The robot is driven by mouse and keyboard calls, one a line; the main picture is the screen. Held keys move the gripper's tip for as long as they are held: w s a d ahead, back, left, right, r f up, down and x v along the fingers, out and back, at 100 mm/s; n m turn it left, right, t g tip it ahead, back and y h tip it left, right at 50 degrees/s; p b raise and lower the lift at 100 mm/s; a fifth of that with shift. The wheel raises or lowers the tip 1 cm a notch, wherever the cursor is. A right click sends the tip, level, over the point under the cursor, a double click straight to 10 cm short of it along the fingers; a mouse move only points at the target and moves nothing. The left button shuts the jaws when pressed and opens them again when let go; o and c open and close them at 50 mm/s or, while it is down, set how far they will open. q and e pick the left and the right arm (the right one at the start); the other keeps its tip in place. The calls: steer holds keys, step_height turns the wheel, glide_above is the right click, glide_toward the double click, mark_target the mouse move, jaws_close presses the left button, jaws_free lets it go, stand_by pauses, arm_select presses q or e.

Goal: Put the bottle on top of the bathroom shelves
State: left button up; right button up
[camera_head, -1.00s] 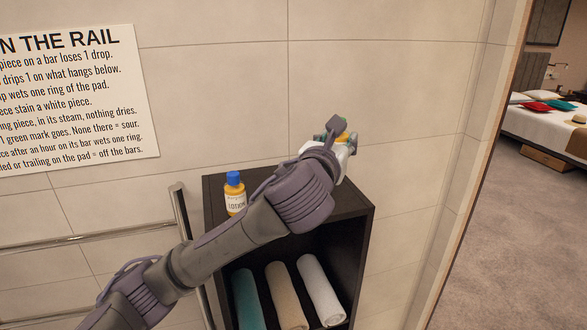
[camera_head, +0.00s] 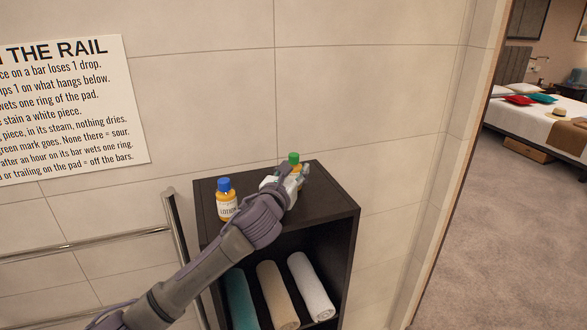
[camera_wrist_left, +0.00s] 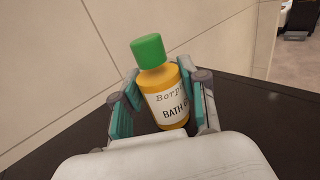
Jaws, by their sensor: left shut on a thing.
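My left gripper (camera_head: 293,180) is over the top of the dark bathroom shelves (camera_head: 333,200). It is shut on a yellow bottle with a green cap (camera_head: 294,159), which is mostly hidden behind the gripper in the head view. In the left wrist view the bottle (camera_wrist_left: 172,88) stands between the teal finger pads, slightly tilted in the picture, its label reading "BATH". The dark shelf top (camera_wrist_left: 255,120) is behind and below it. I cannot tell whether its base touches the shelf. My right gripper is not in view.
A yellow lotion bottle with a blue cap (camera_head: 226,200) stands on the shelf top, left of my gripper. Rolled towels (camera_head: 278,295) lie in the compartment below. A metal rail (camera_head: 180,235) is at the left. The shelf top's right part is clear.

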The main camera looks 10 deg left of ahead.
arm_select(q)
steer(key=shift+f, duration=0.15)
steer(key=o, duration=1.2)
steer(key=shift+s, duration=0.15)
steer(key=s+b, duration=0.1)
steer(key=s, duration=0.6)
steer(key=s+a+b, duration=0.1)
steer(key=s, duration=0.3)
steer(key=shift+s+b, duration=0.35)
